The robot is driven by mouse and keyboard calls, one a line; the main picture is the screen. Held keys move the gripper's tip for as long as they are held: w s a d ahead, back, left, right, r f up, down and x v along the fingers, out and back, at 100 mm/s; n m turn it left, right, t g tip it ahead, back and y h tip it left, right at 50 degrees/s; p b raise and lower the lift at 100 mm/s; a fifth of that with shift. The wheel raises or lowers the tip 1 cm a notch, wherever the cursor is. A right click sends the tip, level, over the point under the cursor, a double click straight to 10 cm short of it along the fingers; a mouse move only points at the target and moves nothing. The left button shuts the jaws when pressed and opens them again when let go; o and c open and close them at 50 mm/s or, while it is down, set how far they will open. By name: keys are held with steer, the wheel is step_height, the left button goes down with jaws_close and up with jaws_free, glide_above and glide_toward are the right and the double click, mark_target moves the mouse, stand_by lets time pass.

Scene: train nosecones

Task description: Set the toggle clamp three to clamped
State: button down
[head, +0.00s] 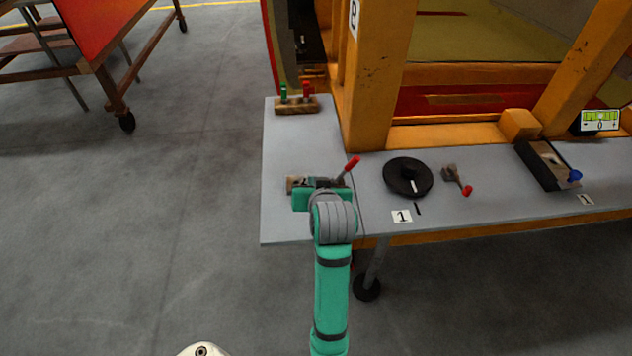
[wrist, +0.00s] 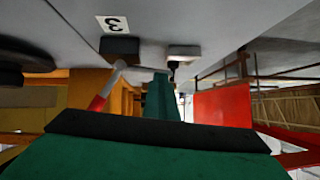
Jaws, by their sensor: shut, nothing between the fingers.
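The toggle clamp by the 3 card has a red-tipped handle (head: 351,164) that leans up and to the right in the head view. Its wooden base (head: 292,184) shows at the left of my gripper; the rest is mostly hidden. In the wrist view the 3 card (wrist: 112,24) appears upside down beside the clamp's dark base (wrist: 120,46), and the red grip (wrist: 98,103) slants from it. My gripper (wrist: 160,98) is shut and empty, beside the handle. It also shows in the head view (head: 321,184), over the clamp; contact cannot be told.
A block with green and red handles (head: 297,106) is farther back. Orange posts (head: 375,75) rise behind.

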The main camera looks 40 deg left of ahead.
steer(key=shift+a, duration=0.3)
steer(key=shift+d+f, duration=0.15)
steer(key=shift+f, duration=0.1)
